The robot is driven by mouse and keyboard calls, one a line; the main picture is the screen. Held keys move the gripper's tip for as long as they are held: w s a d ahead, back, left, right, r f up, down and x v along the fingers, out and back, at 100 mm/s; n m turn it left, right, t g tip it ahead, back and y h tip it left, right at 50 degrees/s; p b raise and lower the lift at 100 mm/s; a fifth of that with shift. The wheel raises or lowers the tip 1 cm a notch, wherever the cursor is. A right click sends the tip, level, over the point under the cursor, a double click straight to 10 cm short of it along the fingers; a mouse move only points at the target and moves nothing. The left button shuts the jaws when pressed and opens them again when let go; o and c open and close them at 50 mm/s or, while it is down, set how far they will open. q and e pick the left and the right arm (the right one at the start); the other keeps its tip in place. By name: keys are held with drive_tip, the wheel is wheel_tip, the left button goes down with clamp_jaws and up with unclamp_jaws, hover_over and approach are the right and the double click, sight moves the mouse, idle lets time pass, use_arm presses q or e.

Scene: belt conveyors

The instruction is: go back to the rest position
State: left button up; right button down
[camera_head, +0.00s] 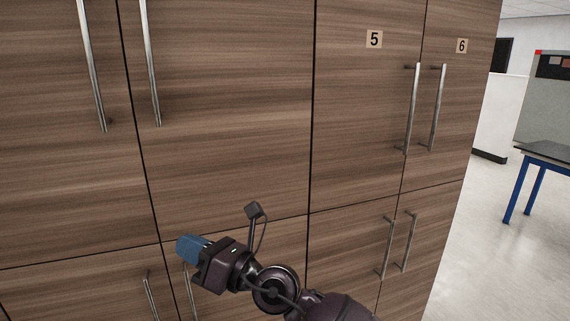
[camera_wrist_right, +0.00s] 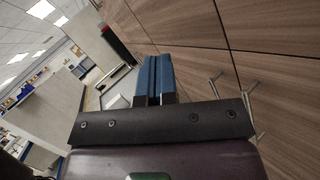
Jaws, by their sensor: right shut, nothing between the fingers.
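My right gripper (camera_head: 187,247) is in front of the lower part of the wooden cabinet (camera_head: 235,120) in the head view, with its blue fingers pointing left. In the right wrist view its fingers (camera_wrist_right: 153,80) are together, with nothing between them. My right arm comes in from the bottom of the head view. My left gripper is not in view.
The cabinet doors have upright metal handles (camera_head: 411,108) that stick out; door labels read 5 (camera_head: 374,39) and 6 (camera_head: 462,46). A table with blue legs (camera_head: 517,190) stands at the far right. The floor (camera_head: 480,250) right of the cabinet is clear.

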drive_tip(key=w+d+r+m+t+h, duration=0.25)
drive_tip(key=w+d+m+t, duration=0.25)
drive_tip(key=d+m+t, duration=0.9)
drive_tip(key=w+d+f+m+h, duration=0.2)
drive_tip(key=d+f+m+h, duration=0.8)
drive_tip(key=m, duration=0.9)
drive_tip(key=s+d+f+m+g+h, duration=0.2)
drive_tip(key=s+d+f+m, duration=0.2)
drive_tip(key=d+f, duration=0.25)
drive_tip(key=s+d+f+m+g+h, duration=0.25)
drive_tip(key=d+f+m, duration=0.2)
drive_tip(key=f, duration=0.35)
drive_tip(key=s+d+f+m+g+h, duration=0.1)
drive_tip(key=s+d+f+g, duration=0.1)
drive_tip(key=s+d+f, duration=0.3)
drive_tip(key=s+d+f+m+g+h, duration=0.1)
drive_tip(key=s+d+f+m, duration=0.1)
drive_tip(key=s+d+f, duration=0.3)
drive_tip(key=s+f, duration=0.4)
drive_tip(key=s, duration=0.4)
drive_tip(key=shift+s+f+g+h, duration=0.25)
drive_tip(key=shift+s+g+h, duration=0.1)
drive_tip(key=shift+s+h, duration=0.05)
drive_tip(key=shift+d+m, duration=0.1)
drive_tip(key=shift+m, duration=0.15)
